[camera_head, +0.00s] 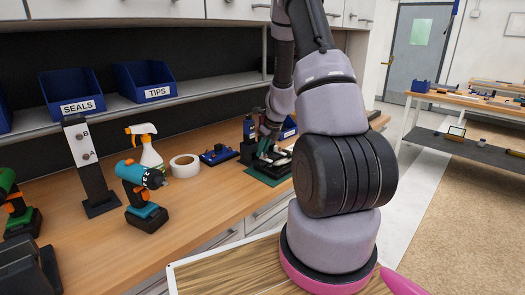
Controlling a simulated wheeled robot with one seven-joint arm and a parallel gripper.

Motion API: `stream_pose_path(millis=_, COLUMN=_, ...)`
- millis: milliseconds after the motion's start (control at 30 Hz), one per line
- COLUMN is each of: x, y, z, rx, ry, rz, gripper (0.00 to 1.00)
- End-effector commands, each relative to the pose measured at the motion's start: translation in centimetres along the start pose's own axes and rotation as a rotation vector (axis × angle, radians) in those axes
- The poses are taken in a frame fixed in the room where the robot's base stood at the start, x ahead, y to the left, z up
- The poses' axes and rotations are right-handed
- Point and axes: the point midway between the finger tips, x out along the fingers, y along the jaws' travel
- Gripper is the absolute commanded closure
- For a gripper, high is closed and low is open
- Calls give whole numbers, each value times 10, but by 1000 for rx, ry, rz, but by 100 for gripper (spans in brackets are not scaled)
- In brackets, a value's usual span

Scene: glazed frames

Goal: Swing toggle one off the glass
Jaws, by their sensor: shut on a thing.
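My gripper (266,150) is small in the view, at the back right of the wooden bench. It points down over a dark framed piece (278,157) that sits on a dark green base (262,177). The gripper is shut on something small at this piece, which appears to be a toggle. My own arm and the distance hide most of the detail. I cannot make out the single toggles, their angle or the glass edge.
On the bench (196,205) stand a blue tool holder (220,155), a tape roll (185,166), a spray bottle (150,155), a teal drill (142,190) and a tall lettered post (85,160). A shelf (185,102) with blue bins overhangs the back.

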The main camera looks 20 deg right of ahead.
Motion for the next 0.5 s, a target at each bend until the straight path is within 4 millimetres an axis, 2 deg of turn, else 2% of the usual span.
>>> stream_pose_path(millis=233, x=0, y=1, z=-1, rx=-101, ry=1, rz=42, gripper=100)
stream_pose_path(millis=500, x=0, y=5, z=-1, rx=-317, ry=1, rz=131, gripper=100)
